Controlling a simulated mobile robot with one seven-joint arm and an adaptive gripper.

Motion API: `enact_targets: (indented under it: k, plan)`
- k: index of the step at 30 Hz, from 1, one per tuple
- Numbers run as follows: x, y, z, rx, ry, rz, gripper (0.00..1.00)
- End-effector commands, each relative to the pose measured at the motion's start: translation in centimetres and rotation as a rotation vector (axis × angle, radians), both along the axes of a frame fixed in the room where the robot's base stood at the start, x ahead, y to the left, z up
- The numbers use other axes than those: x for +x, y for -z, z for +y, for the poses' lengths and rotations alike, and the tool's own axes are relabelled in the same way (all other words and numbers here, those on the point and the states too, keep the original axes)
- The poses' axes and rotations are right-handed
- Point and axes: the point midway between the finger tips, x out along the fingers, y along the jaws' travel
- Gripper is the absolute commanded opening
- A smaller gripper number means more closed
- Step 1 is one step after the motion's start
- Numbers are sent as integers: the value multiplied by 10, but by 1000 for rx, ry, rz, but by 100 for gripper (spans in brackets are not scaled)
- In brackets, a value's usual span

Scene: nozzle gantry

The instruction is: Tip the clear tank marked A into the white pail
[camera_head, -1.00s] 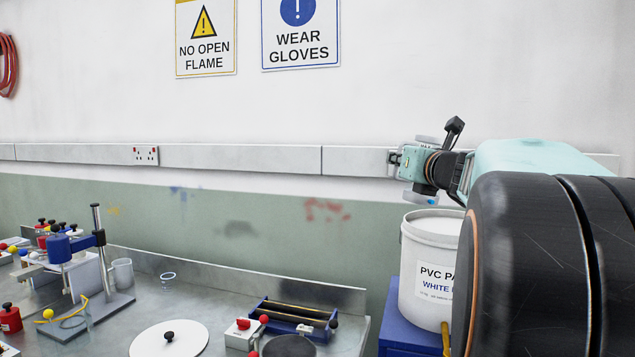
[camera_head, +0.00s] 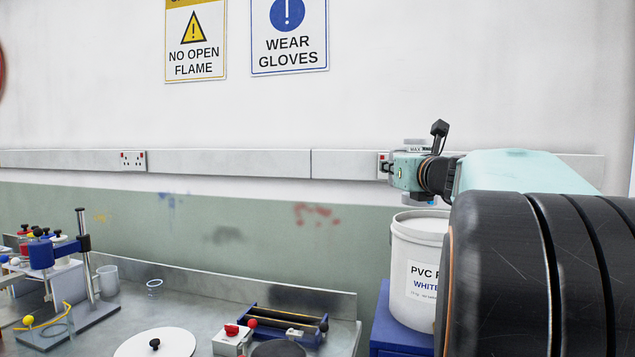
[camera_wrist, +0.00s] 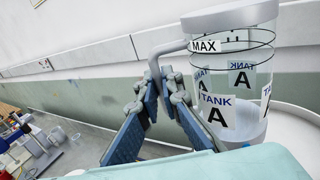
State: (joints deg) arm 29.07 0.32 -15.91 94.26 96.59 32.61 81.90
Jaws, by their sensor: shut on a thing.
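The clear tank marked A (camera_wrist: 232,85) has a MAX label and a black ring near its top. It stands about upright in the wrist view. My gripper (camera_wrist: 162,95) is shut on the tank's grey side handle, left of the tank body. In the head view my gripper (camera_head: 397,170) is above the white pail (camera_head: 403,255), and most of the tank is hidden behind it. The pail stands upright, with white contents near its rim. I cannot tell how much the tank holds.
The pail stands on a blue stand (camera_head: 385,335) right of the metal bench. The bench carries a blue tray with rods (camera_head: 285,320), a white disc (camera_head: 155,343), a clamp stand (camera_head: 85,250) and small cups. A grey wall trunking (camera_head: 220,162) runs behind my gripper.

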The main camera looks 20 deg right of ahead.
Motion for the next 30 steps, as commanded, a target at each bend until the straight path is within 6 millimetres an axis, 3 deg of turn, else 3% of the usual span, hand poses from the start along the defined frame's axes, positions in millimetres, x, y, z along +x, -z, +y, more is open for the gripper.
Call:
enact_targets:
  k: [10, 21, 30]
  plan:
    - [0, -5, 0, -5, 0, -2, 0]
    - [0, -34, 0, -5, -1, -2, 0]
    - [0, -32, 0, -5, 0, -2, 0]
